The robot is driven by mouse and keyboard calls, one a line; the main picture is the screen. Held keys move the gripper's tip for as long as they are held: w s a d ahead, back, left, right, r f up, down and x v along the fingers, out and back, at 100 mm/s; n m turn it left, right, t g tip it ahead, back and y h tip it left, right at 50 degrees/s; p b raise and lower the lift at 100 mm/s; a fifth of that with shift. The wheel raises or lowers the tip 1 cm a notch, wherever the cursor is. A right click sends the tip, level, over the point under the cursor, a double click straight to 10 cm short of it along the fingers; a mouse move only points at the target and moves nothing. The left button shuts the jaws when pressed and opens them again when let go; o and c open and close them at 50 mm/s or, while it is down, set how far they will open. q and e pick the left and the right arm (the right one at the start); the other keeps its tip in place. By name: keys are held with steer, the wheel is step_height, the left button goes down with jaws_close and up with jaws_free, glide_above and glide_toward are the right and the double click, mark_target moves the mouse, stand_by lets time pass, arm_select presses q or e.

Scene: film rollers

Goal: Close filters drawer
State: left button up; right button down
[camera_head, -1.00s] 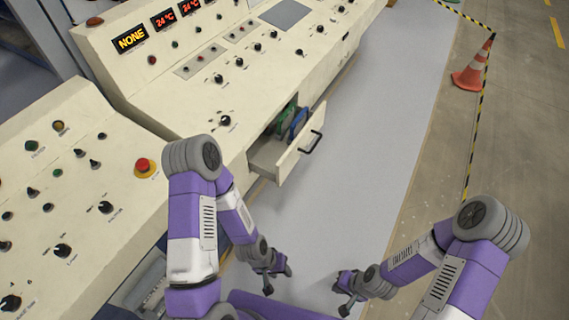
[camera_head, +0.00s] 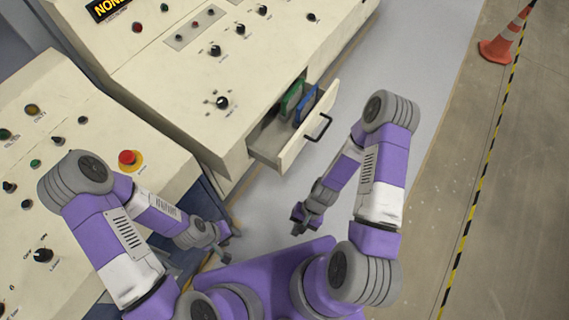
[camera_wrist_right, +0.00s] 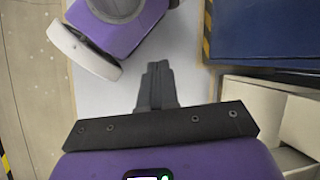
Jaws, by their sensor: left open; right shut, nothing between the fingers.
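The filters drawer (camera_head: 293,147) stands pulled out of the cream console in the head view, with a black handle (camera_head: 319,127) on its front. A green filter (camera_head: 291,99) and a blue filter (camera_head: 306,104) stand upright inside it. My right gripper (camera_head: 298,226) is shut and empty, below the drawer in the picture and apart from it. In the right wrist view its fingers (camera_wrist_right: 157,84) are together over the pale floor. My left gripper (camera_head: 224,250) is open and empty, further left beside the console's lower side; it touches nothing that I can see.
The cream console (camera_head: 165,70) with knobs and displays fills the upper left. A second panel with a red button (camera_head: 127,158) is at the left. An orange cone (camera_head: 497,47) and striped floor tape (camera_head: 484,150) lie to the right. The grey floor beside the drawer is clear.

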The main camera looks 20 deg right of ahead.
step_height(320, 180, down, 3)
steer(key=m+y+b, duration=0.2)
steer(key=m+y, duration=0.2)
steer(key=m, duration=0.2)
steer(key=m+t+y+b, duration=0.2)
steer(key=m+t+b, duration=0.2)
steer(key=m+t, duration=1.15)
glide_toward(287, 163)
steer(key=shift+n+t, duration=0.35)
steer(key=x, duration=0.3)
steer(key=b+x, duration=0.1)
steer(key=x, duration=0.2)
steer(key=shift+w+a+f, duration=0.2)
steer(key=shift+a, duration=0.15)
steer(key=shift+w, duration=0.1)
